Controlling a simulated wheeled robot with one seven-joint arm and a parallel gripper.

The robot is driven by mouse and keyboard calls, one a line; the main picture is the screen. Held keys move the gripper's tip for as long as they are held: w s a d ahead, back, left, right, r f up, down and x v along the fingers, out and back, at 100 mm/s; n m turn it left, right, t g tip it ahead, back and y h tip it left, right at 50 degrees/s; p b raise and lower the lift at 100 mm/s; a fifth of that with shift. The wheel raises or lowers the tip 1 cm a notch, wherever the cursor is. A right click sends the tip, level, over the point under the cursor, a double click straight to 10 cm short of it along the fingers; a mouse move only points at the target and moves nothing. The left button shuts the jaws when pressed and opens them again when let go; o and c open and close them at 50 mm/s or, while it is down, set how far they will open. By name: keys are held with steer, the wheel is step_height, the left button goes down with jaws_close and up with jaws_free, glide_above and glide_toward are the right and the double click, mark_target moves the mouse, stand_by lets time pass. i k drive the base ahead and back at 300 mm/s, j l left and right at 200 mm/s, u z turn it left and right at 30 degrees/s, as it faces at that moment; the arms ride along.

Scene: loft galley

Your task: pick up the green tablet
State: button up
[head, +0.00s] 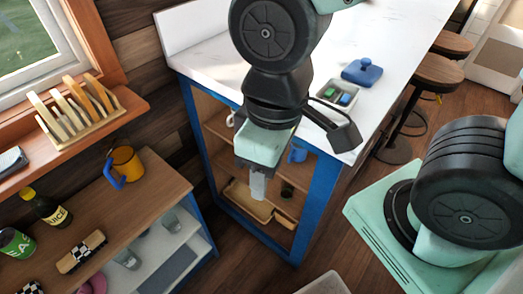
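A small light tray (322,97) lies on the white countertop, near its front edge. In it a small green piece (329,92), which looks like the green tablet, sits beside a blue piece (345,99); both are small in view. My gripper (258,187) hangs pointing down in front of the island's open shelves, left of and lower in the picture than the tray. Its fingers overlap from this side, so their opening cannot be told. I see nothing clearly held.
A blue lidded dish (361,72) stands behind the tray on the countertop (400,45). The blue-framed island (316,205) holds shelved items. At left a wooden-topped shelf unit (160,195) carries an orange mug (126,163) and a juice bottle (46,207). Stools (437,72) stand at right.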

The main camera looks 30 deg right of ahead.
mark_target(328, 96)
steer(key=k+l+z, duration=0.1)
steer(key=l, duration=0.25)
steer(key=k+l+z, duration=0.1)
steer(key=l, duration=0.2)
steer(key=k+l+z, duration=0.1)
steer(key=l, duration=0.3)
steer(key=k+l+z, duration=0.1)
steer(key=l, duration=0.25)
steer(key=k, duration=0.05)
